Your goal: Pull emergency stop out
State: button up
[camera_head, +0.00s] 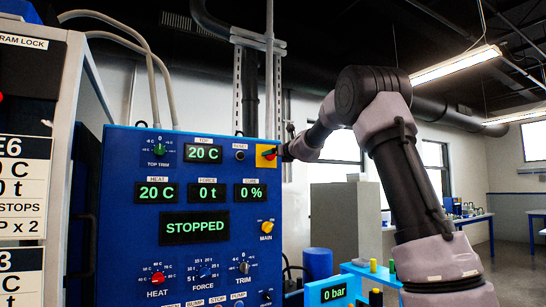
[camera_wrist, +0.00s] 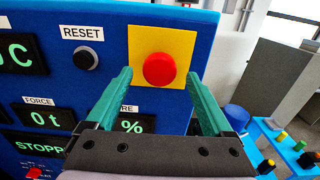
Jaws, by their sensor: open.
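The emergency stop is a round red button (camera_wrist: 159,69) on a yellow plate (camera_wrist: 177,44) at the upper right of the blue control panel (camera_wrist: 204,20). In the head view the yellow plate (camera_head: 265,149) shows at the panel's right edge, with the button partly hidden by my gripper (camera_head: 280,152). In the wrist view my gripper (camera_wrist: 160,77) is open, its two green fingers one on each side of the button. A gap shows between each finger and the button. I cannot tell how far the button stands out.
A black reset button (camera_wrist: 87,58) sits left of the yellow plate. The panel's display (camera_head: 195,227) reads STOPPED. Several knobs and displays cover the panel. A blue unit (camera_head: 328,292) reading 0 bar and a grey cabinet (camera_head: 345,222) stand to the right.

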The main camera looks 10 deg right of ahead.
jog(key=v, duration=0.9)
jog(key=shift+s, duration=0.1)
jog(key=s+a+f+n+g+y, duration=0.1)
jog(key=s+a+f+n+g, duration=0.2)
jog(key=s+n, duration=0.75)
jog(key=s+a+f+n+g+y, duration=0.1)
jog(key=s+f+n+g, duration=0.35)
jog(key=s, duration=0.85)
jog(key=s+d+f+n+g+h, duration=0.1)
jog(key=s+d+f+n+h, duration=0.1)
jog(key=s+f+n, duration=0.4)
jog(key=s+d+f+n+g+h, duration=0.1)
jog(key=s+d+f+n+h, duration=0.2)
jog(key=s+f+n, duration=0.4)
jog(key=s+d+f, duration=0.1)
jog(key=s+f, duration=0.2)
jog(key=s, duration=0.2)
jog(key=shift+s+d+f+g+h, duration=0.15)
jog(key=shift+f+g+h, duration=0.15)
jog(key=shift+f+g, duration=0.05)
